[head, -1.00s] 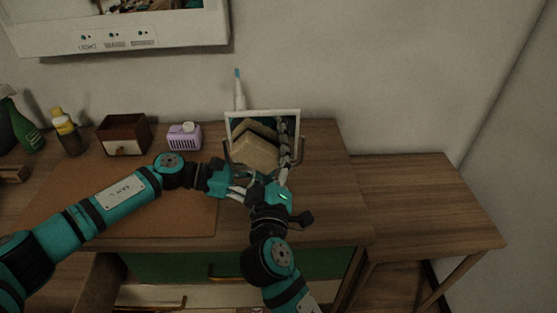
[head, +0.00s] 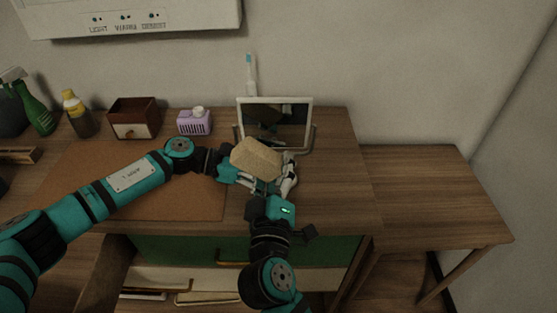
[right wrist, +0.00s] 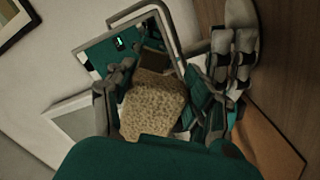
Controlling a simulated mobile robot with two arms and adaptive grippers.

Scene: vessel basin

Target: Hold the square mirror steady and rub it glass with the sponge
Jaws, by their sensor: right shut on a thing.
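The square mirror (head: 302,122) stands upright in a holder at the back of the desk, with a pale frame and dark glass. It also shows in the right wrist view (right wrist: 98,52). My right gripper (head: 272,178) is shut on the beige sponge (head: 256,157), in front of the mirror's lower left part. In the right wrist view the sponge (right wrist: 152,105) sits between grey fingers and looks apart from the glass. My left gripper (head: 228,170) is close to the sponge's left side; its fingers are partly hidden and their opening is unclear.
A purple box (head: 194,123), a wooden box (head: 134,118), a yellow-capped bottle (head: 78,115) and a green spray bottle (head: 36,107) stand to the left. A toothbrush (head: 251,75) stands behind the mirror. The desk right of the mirror is clear. A drawer (head: 195,279) is open below.

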